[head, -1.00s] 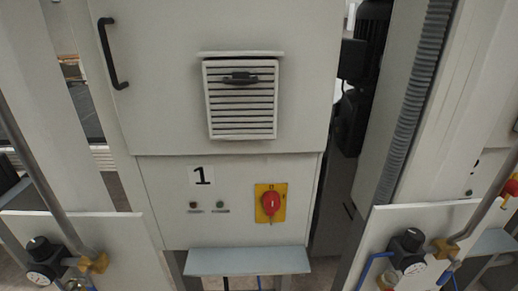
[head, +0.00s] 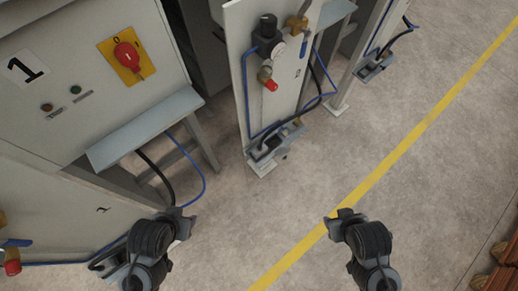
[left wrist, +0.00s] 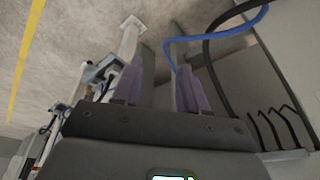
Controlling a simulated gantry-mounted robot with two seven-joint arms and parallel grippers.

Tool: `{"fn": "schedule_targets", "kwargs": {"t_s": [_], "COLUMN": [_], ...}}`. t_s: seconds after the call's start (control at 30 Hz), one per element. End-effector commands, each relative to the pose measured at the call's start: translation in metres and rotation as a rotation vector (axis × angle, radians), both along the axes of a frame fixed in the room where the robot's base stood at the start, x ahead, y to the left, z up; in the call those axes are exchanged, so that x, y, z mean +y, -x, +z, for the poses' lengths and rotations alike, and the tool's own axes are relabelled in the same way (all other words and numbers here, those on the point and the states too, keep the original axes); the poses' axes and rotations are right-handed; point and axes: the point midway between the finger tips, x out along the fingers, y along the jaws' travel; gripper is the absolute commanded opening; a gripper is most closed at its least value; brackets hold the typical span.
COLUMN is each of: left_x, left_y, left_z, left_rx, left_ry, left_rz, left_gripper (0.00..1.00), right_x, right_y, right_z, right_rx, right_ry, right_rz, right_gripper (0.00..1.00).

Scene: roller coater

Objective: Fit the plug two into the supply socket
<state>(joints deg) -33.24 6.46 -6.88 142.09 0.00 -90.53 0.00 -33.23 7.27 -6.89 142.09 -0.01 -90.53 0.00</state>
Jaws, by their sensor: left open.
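I cannot pick out plug two or the supply socket for certain. A black cable (head: 157,176) and a blue hose (head: 203,178) hang below the grey shelf of cabinet 1; the cable's lower end is hidden near my left gripper (head: 178,217). In the left wrist view, the left gripper (left wrist: 160,88) is open, with two purple fingers apart and nothing between them. A grey connector box (head: 264,150) with a black cable sits at the foot of the middle panel. My right gripper (head: 345,216) is over the floor, its fingers too small to read.
Cabinet 1 has a red rotary switch (head: 127,57) and a grey shelf (head: 145,125). The middle panel (head: 244,90) carries a regulator and a red-tipped valve. A yellow line (head: 405,145) crosses open floor. Brown wooden pieces (head: 497,275) lie at lower right.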

Motion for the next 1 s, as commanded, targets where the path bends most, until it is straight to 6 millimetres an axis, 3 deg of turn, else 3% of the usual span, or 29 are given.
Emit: {"fn": "schedule_targets", "kwargs": {"t_s": [0.37, 0.57, 1.0], "left_x": [0.0029, 0.003, -0.0016], "left_y": [0.0001, 0.0001, -0.0098], "left_z": [-0.0002, -0.0002, 0.0034], "left_rx": [-0.001, -0.001, -0.054], "left_ry": [-0.012, -0.012, 0.005], "left_rz": [-0.008, -0.009, -0.007], "left_gripper": [0.43, 0.72, 0.72], "right_x": [0.0014, 0.0023, 0.0019], "right_y": [-0.0003, -0.0003, -0.0003], "right_z": [0.0002, 0.0003, 0.0003], "right_rx": [0.0, -0.001, -0.001], "right_ry": [-0.006, -0.01, -0.009], "right_rz": [-0.004, -0.007, -0.007], "right_gripper": [0.43, 0.43, 0.43]}}
